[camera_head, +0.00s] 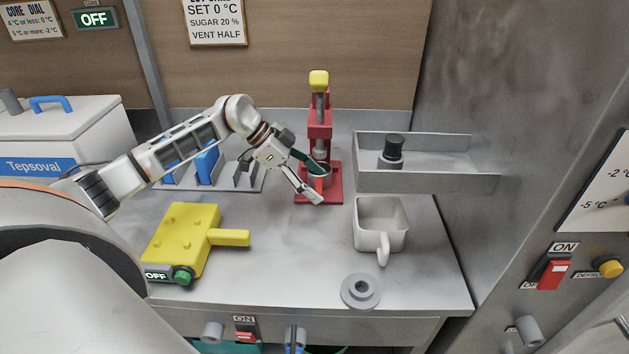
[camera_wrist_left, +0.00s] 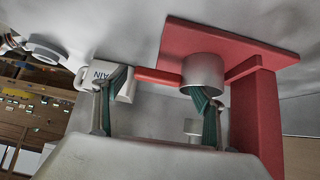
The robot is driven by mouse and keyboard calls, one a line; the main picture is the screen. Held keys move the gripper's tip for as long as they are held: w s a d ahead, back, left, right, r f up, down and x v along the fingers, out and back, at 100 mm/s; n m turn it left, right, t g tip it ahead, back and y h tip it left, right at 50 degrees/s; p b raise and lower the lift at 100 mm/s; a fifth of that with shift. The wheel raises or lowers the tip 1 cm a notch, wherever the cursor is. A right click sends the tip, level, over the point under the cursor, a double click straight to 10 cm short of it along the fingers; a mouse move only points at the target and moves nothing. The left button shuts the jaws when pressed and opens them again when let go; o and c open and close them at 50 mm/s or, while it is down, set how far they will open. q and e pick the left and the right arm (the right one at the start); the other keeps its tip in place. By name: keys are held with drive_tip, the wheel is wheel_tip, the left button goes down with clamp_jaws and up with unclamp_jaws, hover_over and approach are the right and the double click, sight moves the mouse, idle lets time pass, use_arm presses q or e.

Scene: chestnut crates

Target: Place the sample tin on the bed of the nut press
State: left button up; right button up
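The sample tin appears to be the small grey cylinder with a red handle (camera_head: 319,183) on the base plate of the red nut press (camera_head: 333,190), under the ram. In the left wrist view, which is upside down, the grey tin (camera_wrist_left: 203,70) seems to rest against the red plate (camera_wrist_left: 230,40). Its red handle reaches left. My left gripper (camera_head: 316,186) is at the press, with its fingers wide apart around the handle area. One finger overlaps the tin's edge in the wrist view; I see no closed grip. My right gripper is not in view.
A white square scoop (camera_head: 366,240) and a grey ring (camera_head: 361,291) lie right of the press. A metal shelf (camera_head: 420,182) holding a black-topped weight (camera_head: 391,151) stands behind them. A yellow device (camera_head: 182,240) and a slotted rack (camera_head: 247,184) are left. The front middle counter is clear.

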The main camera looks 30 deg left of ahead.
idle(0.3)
use_arm(q)
drive_tip(key=v, duration=1.2)
idle(0.3)
